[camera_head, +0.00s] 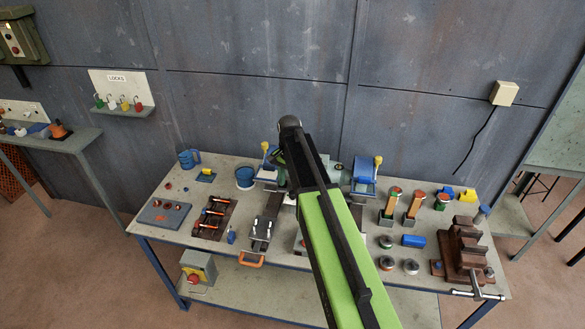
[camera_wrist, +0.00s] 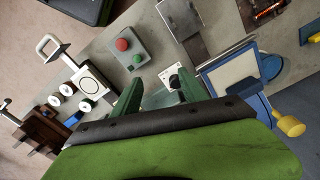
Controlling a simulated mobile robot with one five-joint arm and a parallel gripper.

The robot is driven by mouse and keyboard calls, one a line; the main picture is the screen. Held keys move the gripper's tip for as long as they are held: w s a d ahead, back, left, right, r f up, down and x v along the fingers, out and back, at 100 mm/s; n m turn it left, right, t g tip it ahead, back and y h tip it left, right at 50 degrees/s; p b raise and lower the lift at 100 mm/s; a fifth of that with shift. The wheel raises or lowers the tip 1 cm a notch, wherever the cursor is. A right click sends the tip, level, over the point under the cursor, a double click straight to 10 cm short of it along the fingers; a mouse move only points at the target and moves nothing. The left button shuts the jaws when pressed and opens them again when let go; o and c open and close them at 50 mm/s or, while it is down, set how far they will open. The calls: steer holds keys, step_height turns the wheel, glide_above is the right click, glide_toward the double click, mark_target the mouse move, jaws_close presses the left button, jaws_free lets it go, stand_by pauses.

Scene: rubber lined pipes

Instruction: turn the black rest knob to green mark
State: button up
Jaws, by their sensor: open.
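A small white plate (camera_wrist: 164,73) carrying what looks like the black rest knob (camera_wrist: 174,82) lies on the bench in the wrist view. The knob is beside my right finger and partly hidden by it. I cannot make out a green mark or which way the knob points. My gripper (camera_wrist: 159,78) is open and empty, its two green fingers spread over the plate area. Whether a finger touches the knob I cannot tell. In the head view my arm covers the middle of the bench, and the knob and fingertips are hidden.
A grey box with red and green buttons (camera_wrist: 126,48) stands near my left finger. A blue-framed fixture (camera_wrist: 235,75) with a yellow knob (camera_wrist: 290,127) is close on the right. The bench (camera_head: 222,163) is crowded; a brown vise (camera_head: 462,252) stands at its right end.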

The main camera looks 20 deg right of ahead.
steer(key=w+d+r+m+p, duration=0.3)
steer(key=w+r+p, duration=0.1)
steer(key=w+r, duration=0.25)
steer(key=b, duration=1.8)
glide_toward(293, 195)
steer(key=f, duration=0.3)
steer(key=w+f, duration=0.1)
steer(key=f, duration=0.5)
steer(key=shift+w+d+f, duration=0.1)
steer(key=shift+w+d, duration=0.05)
steer(key=shift+w, duration=0.05)
jaws_close()
